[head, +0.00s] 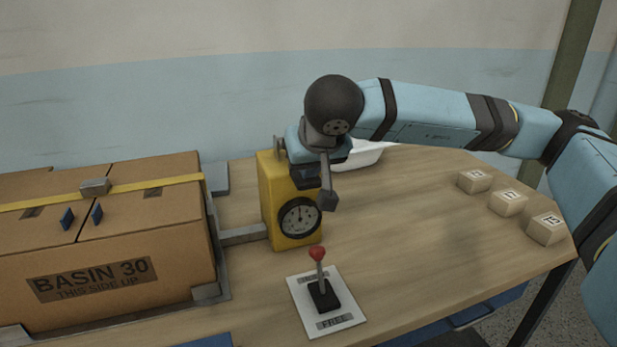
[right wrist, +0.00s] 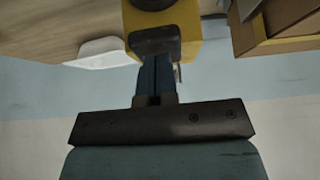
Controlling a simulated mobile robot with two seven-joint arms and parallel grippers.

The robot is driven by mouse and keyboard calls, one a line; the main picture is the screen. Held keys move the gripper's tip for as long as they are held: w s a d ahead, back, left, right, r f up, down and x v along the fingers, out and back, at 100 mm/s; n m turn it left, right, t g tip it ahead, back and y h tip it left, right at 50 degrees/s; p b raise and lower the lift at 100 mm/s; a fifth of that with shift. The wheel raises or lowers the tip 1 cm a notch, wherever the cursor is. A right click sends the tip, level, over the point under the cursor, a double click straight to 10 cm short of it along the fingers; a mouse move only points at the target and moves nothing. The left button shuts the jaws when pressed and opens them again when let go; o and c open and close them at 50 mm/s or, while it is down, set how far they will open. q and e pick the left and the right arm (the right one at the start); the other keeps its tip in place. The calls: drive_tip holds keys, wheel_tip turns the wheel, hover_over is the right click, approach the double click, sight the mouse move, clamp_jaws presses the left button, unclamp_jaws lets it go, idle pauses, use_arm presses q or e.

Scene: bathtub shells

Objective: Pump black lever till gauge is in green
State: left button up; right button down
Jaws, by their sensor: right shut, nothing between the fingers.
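A yellow pump box (head: 268,200) stands on the table with a round dark gauge (head: 300,216) on its front. The gauge's needle and coloured zones are too small to read surely. A dark lever (head: 327,182) with a blocky end hangs down beside the gauge, at the box's right. My right gripper (head: 307,177) is over the box's top front, close to the lever, pointing down. In the right wrist view its blue fingers (right wrist: 155,65) are together with nothing between them, their tips by a dark block in front of the yellow box. Contact is unclear. My left gripper is out of view.
A red-knobbed stick (head: 318,266) stands on a white plate marked FREE (head: 334,322) in front. A strapped BASIN 30 carton (head: 120,240) is at left. Several small numbered blocks (head: 508,203) sit at right. A white basin (head: 365,154) lies behind.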

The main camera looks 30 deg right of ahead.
drive_tip(key=shift+s+f+b, duration=0.1)
drive_tip(key=shift+f+b, duration=0.3)
drive_tip(key=shift+b, duration=0.15)
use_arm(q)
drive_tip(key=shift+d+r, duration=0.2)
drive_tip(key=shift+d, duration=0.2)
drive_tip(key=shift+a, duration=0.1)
use_arm(e)
drive_tip(key=shift+a+r, duration=0.1)
drive_tip(key=shift+r, duration=0.15)
use_arm(q)
drive_tip(key=p, duration=0.3)
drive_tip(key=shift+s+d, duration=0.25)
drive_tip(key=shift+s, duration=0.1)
use_arm(e)
drive_tip(key=w+r+v, duration=0.1)
drive_tip(key=v, duration=1.2)
drive_tip(key=shift+d+r+t, duration=0.2)
drive_tip(key=shift+d+t, duration=0.05)
drive_tip(key=shift+t, duration=0.05)
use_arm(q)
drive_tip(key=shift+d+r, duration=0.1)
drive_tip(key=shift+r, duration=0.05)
